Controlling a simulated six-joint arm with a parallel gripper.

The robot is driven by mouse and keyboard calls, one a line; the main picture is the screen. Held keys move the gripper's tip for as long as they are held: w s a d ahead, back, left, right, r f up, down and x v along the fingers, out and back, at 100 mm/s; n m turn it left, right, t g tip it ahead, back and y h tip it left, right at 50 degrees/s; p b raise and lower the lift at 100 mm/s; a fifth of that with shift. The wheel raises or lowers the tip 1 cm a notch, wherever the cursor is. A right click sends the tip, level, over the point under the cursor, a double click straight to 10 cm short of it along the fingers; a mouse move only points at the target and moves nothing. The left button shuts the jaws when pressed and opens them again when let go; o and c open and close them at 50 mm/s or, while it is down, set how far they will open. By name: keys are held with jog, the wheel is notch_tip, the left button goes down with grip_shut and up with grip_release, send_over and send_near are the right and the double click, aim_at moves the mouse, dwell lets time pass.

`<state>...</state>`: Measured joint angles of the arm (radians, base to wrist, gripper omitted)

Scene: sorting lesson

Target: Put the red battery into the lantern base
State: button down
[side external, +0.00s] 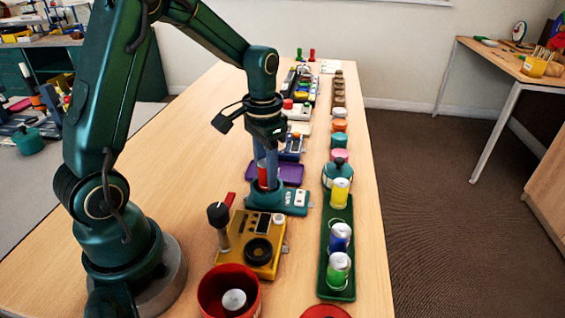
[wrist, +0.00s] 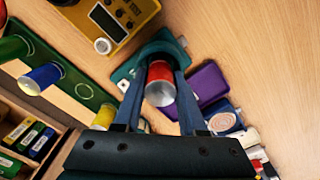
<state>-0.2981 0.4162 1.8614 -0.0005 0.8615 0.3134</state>
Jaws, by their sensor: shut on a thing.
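My gripper (side external: 265,172) is shut on the red battery (side external: 263,178), a red cylinder with a pale metal end. In the wrist view the battery (wrist: 161,76) stands between the two fingertips (wrist: 158,68), its pale end towards the camera. The teal lantern base (side external: 283,197) lies directly beneath, with white labels on its plate; it also shows behind the fingers in the wrist view (wrist: 124,72). The battery is roughly upright, its lower end at the round part of the base. The fingers and base hide how far in it sits.
A green tray (side external: 325,270) with yellow, blue and green batteries stands to the right. A yellow meter (side external: 240,262) and a red cup (side external: 205,297) are nearer the camera. A purple tray (side external: 291,172) lies close behind the base.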

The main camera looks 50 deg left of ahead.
jog(key=shift+f, duration=0.55)
dwell(0.4)
jog(key=shift+f, duration=0.3)
jog(key=shift+r, duration=0.45)
jog(key=shift+r, duration=0.45)
dwell(0.4)
jog(key=shift+s+f, duration=0.1)
jog(key=shift+f, duration=0.8)
jog(key=c, duration=0.8)
grip_release()
jog(key=shift+o, duration=0.2)
jog(key=shift+r, duration=5.65)
